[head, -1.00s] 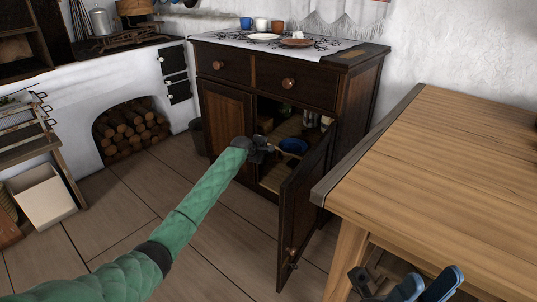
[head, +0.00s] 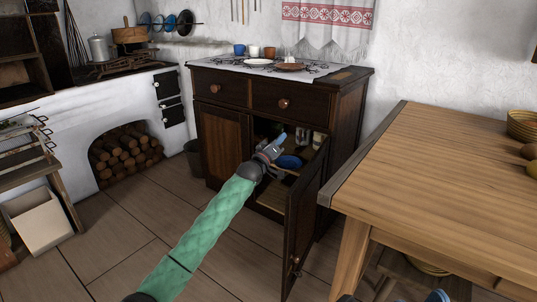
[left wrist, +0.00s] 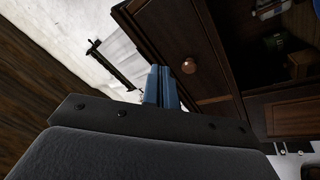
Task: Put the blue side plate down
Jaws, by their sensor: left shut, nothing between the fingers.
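The blue side plate (head: 289,162) lies inside the dark cabinet (head: 225,137), low behind the open right door (head: 304,215). My left gripper (head: 279,142) is in front of the cabinet opening, just left of and above the plate in the head view. Its blue fingers are shut together with nothing between them; they also show in the left wrist view (left wrist: 161,86). The gripper hides part of the cabinet interior. Of my right gripper (head: 437,296), only small blue parts show at the bottom edge.
The cabinet door stands open toward me. A wooden table (head: 440,170) fills the right side, with a basket (head: 523,125) on it. Cups and plates stand on the cabinet top cloth (head: 240,67). A dark bucket (head: 193,157) stands left of the cabinet. The floor in front is clear.

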